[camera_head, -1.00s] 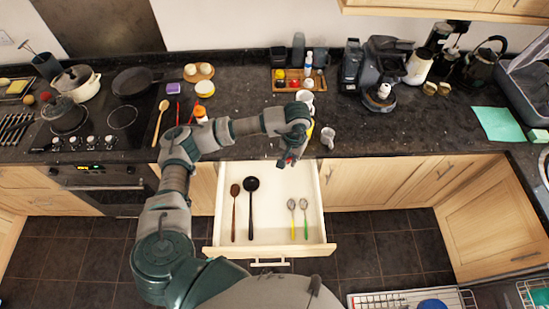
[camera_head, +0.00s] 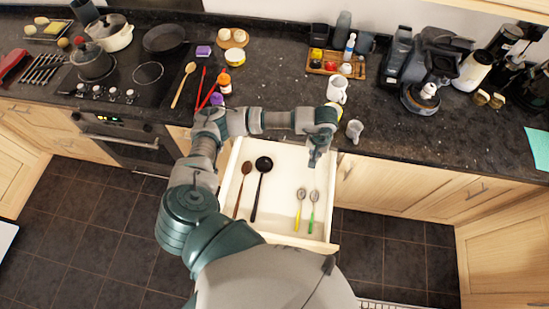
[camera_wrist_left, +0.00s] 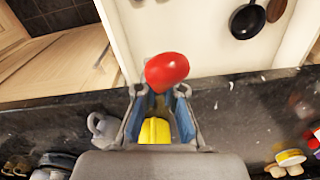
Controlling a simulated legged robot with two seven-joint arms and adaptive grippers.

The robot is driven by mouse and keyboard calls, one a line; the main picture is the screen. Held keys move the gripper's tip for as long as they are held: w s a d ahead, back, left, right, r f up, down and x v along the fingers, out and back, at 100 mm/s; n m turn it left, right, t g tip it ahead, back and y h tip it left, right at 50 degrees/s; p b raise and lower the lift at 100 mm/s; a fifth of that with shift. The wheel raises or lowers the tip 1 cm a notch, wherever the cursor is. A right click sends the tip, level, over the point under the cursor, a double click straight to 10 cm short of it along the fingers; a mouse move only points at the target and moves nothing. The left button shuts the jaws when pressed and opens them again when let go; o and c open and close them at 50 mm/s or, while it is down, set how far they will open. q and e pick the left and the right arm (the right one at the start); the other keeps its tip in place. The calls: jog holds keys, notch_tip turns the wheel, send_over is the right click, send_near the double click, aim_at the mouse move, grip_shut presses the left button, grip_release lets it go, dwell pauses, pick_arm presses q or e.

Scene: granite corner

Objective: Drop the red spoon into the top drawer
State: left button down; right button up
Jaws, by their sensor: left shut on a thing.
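The top drawer (camera_head: 282,198) is pulled open below the counter, with a pale interior. My left gripper (camera_head: 317,158) is over the drawer's back right part, close to the counter edge. In the left wrist view, it is shut on the red spoon (camera_wrist_left: 167,70), whose rounded red end sticks out past the fingers over the drawer. In the head view the spoon is hidden or too small to make out. My right gripper is not in view.
The drawer holds a wooden spoon (camera_head: 243,180), a black ladle (camera_head: 263,165) and two spoons with yellow (camera_head: 300,198) and green (camera_head: 314,198) handles. A grey cup (camera_head: 354,131) and a white mug (camera_head: 337,90) stand on the counter nearby. The drawer's middle is bare.

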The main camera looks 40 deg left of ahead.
pick_arm(q)
notch_tip(320, 180, down, 5)
jog(key=s+n, duration=0.2)
jog(key=n, duration=0.5)
jog(key=s+a+m+p, duration=0.3)
jog(key=a+m, duration=0.2)
jog(key=m, duration=1.1)
jog(key=s+a+m+p, duration=0.3)
jog(key=a+m, duration=0.3)
jog(key=m, duration=1)
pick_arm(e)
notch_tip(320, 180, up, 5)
pick_arm(q)
jog(key=f+b, duration=0.5)
jog(key=shift+s+f, duration=0.2)
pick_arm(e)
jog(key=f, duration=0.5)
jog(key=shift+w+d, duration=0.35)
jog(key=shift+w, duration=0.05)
